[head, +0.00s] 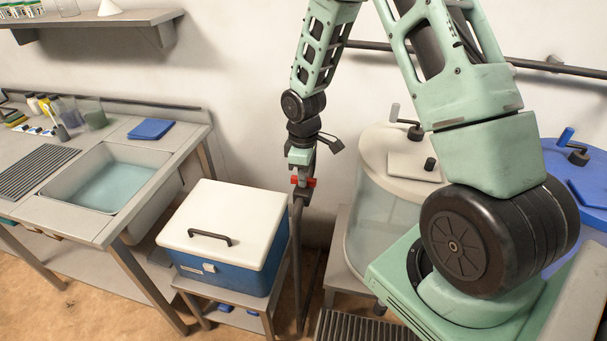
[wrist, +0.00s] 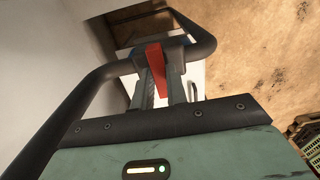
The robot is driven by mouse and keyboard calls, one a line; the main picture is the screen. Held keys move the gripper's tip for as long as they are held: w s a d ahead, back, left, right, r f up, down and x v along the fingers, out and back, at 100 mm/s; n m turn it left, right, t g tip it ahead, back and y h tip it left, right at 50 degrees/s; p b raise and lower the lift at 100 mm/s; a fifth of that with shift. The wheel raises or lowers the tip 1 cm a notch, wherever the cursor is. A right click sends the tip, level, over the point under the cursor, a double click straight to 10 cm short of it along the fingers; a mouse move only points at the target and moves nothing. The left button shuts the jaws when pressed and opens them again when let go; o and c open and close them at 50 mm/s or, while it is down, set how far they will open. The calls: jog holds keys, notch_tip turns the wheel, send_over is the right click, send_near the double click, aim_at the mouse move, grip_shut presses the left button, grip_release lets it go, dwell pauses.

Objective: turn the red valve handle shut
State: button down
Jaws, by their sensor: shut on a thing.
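The red valve handle (head: 311,182) sits at the top of a thin upright dark pipe (head: 297,255), between the white-lidded box and the clear tank. My gripper (head: 303,176) reaches down onto it from above, and red shows on both sides of the fingers. In the wrist view the red handle (wrist: 157,60) lies between the two fingers of my gripper (wrist: 163,72), which are shut on it. The fingers and a dark curved bar hide part of the handle and the valve body.
A blue box with a white lid (head: 225,225) stands on a low stand left of the pipe. A clear tank with a pale lid (head: 370,215) and a blue tank (head: 590,185) stand to the right. A sink bench (head: 100,225) is at left, with a wall shelf (head: 90,18) above.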

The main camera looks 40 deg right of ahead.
dwell(0.3)
jog(key=c, duration=1.4)
grip_release()
jog(key=shift+r, duration=0.15)
notch_tip(320, 180, up, 17)
jog(key=b, duration=0.2)
jog(key=shift+b, duration=0.35)
jog(key=shift+r, duration=0.1)
